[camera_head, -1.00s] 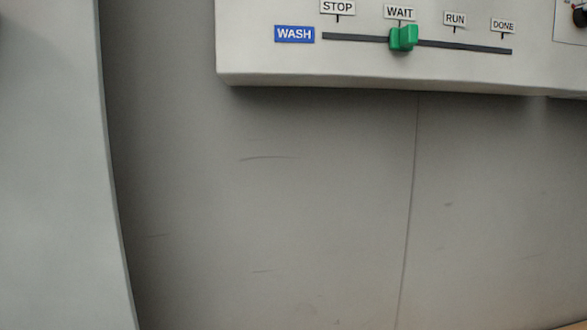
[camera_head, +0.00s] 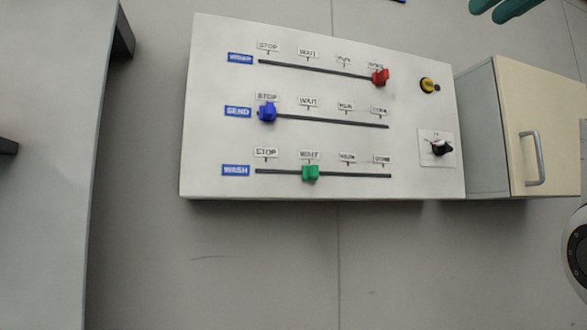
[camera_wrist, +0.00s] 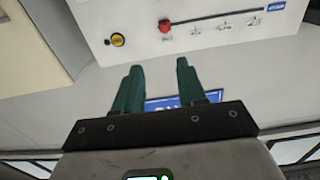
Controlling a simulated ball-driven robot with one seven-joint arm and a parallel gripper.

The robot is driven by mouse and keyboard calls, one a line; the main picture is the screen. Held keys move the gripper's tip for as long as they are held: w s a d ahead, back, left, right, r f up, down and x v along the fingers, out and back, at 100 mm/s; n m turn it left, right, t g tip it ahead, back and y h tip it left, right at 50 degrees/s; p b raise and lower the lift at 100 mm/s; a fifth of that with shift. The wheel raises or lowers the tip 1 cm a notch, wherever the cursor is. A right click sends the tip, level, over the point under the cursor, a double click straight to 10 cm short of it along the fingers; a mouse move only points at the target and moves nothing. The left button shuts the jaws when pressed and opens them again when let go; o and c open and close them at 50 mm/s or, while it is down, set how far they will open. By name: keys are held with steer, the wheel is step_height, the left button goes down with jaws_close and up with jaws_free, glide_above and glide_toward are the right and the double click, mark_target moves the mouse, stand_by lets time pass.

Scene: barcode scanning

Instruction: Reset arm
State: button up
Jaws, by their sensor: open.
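My gripper (camera_head: 506,8) shows at the top right edge of the head view as two dark green fingers, cut off by the frame. In the wrist view my gripper (camera_wrist: 158,66) is open, its fingers apart with nothing between them. A white control panel (camera_head: 215,90) fills the middle of the head view. Its red slider (camera_head: 380,77) is at the rightmost label of the top row. Its blue slider (camera_head: 267,112) is at STOP in the SEND row. Its green slider (camera_head: 310,173) is at WAIT in the WASH row. My gripper appears clear of the sliders.
A yellow knob (camera_head: 429,85) and a black dial (camera_head: 440,147) are on the panel's right side. A cabinet with a cream door (camera_head: 522,90) and a metal handle (camera_head: 537,158) stands to the right. A blue sign (camera_wrist: 172,103) is partly hidden behind my fingers in the wrist view.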

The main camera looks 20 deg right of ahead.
steer(key=w+d+f+m+g, duration=0.1)
steer(key=w+d+f+g, duration=0.1)
steer(key=w+f, duration=0.9)
steer(key=w+d+f+m+g, duration=0.15)
steer(key=w+f, duration=0.35)
steer(key=f, duration=1.2)
step_height(320, 180, down, 16)
steer(key=w+a+g, duration=0.2)
steer(key=w, duration=0.1)
steer(key=s+a+f+g, duration=0.2)
steer(key=s+a+f, duration=0.15)
steer(key=f, duration=0.95)
steer(key=s+a+f+g, duration=0.2)
steer(key=s+f, duration=0.3)
steer(key=f, duration=0.7)
steer(key=s+a+f+g, duration=0.2)
steer(key=s+f, duration=0.3)
steer(key=f, duration=0.8)
steer(key=s+a+f+g, duration=0.1)
steer(key=s+f, duration=0.4)
steer(key=s, duration=0.3)
steer(key=s+a+f+n+g, duration=0.1)
steer(key=s+f+g, duration=0.1)
steer(key=s+f, duration=0.3)
steer(key=s+a+f+g, duration=0.2)
steer(key=s+f, duration=0.3)
steer(key=s, duration=0.8)
steer(key=shift+n+h, duration=0.35)
steer(key=shift+h, duration=0.05)
